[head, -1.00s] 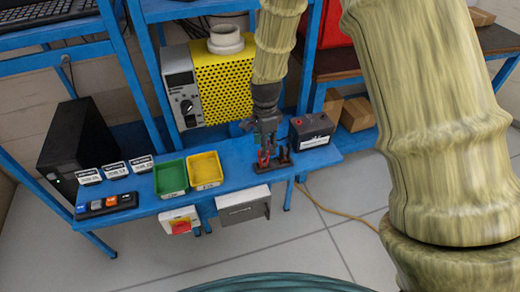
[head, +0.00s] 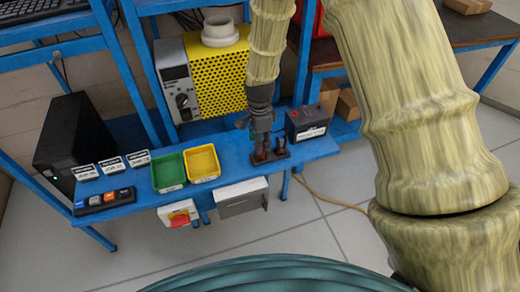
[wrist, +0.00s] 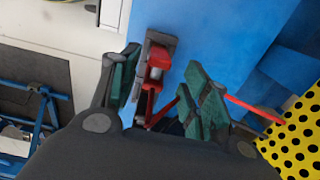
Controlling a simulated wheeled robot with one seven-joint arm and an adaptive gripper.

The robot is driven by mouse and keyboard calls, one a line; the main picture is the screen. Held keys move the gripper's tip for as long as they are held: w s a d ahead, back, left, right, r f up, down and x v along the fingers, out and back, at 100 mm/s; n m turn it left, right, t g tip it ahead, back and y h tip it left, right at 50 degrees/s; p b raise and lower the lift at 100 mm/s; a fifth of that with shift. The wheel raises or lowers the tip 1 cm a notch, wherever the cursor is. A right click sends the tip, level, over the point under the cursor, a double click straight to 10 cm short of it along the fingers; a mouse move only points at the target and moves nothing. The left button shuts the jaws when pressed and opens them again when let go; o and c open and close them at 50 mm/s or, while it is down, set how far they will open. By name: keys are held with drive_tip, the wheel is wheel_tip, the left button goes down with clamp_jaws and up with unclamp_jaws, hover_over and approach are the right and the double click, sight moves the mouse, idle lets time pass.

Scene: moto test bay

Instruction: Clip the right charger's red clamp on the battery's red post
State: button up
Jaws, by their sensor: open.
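The red clamp (wrist: 157,62) stands in a dark holder (wrist: 163,38) and lies between my gripper's green-padded fingers (wrist: 160,88) in the wrist view. The fingers are open, one on each side of it. In the head view my gripper (head: 261,146) points down over the holder (head: 270,159), largely hiding the red clamp. A dark clamp (head: 281,145) stands beside it on the right. The black battery (head: 307,124) with a white label is just behind and right of the holder.
Green (head: 168,172) and yellow (head: 202,163) bins sit left of my gripper. A red cable (wrist: 256,110) runs right in the wrist view. Grey floor is clear in front.

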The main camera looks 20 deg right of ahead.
drive_tip(key=shift+f, duration=0.35)
drive_tip(key=shift+s+f+p, duration=0.25)
drive_tip(key=shift+f+p, duration=0.65)
drive_tip(key=shift+f, duration=0.35)
drive_tip(key=shift+f+p, duration=0.35)
drive_tip(key=shift+f, duration=1.05)
drive_tip(key=shift+c, duration=0.2)
clamp_jaws()
